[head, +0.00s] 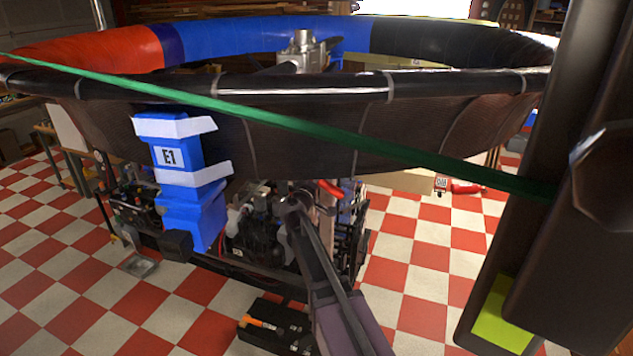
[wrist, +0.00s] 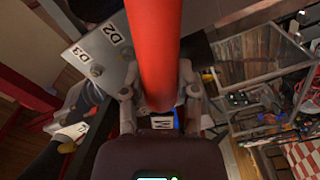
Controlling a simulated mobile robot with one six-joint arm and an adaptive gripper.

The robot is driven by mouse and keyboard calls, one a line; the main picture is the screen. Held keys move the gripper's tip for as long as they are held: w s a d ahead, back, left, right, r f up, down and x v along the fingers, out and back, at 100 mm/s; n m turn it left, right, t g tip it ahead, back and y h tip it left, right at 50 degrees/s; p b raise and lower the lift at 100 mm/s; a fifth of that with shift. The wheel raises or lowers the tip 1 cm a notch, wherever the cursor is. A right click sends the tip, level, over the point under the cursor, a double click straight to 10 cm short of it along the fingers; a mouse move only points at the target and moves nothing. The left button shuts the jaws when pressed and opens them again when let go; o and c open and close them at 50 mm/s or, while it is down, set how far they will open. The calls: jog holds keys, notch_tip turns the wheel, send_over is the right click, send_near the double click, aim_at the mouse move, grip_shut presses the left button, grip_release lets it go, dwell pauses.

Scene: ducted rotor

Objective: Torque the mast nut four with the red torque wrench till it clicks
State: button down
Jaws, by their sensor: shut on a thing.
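In the wrist view a thick red bar (wrist: 153,45), which looks like the handle of the red torque wrench, runs up the middle of the picture. My gripper (wrist: 158,100) is shut on it, one finger on each side. The bar's far end runs out of the frame, so the wrench's head and whatever it touches are hidden. In the head view a short red piece (head: 330,188) shows near the end of my arm, below the duct. I cannot make out mast nut four in either view.
The big ring duct (head: 300,140) fills the head view, with a metal hub (head: 303,45) inside. A blue unit marked E1 (head: 190,165) hangs on its near side. A green strap (head: 330,132) crosses in front. A grey plate (wrist: 92,62) marked D2 and D3 lies beside the bar.

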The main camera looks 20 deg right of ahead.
jog(key=shift+x, duration=3)
notch_tip(320, 180, down, 5)
jog(key=w+a+m+b, duration=0.2)
jog(key=a+m+b, duration=0.1)
jog(key=m+b, duration=0.2)
jog(key=shift+d+r, duration=0.25)
dwell(0.3)
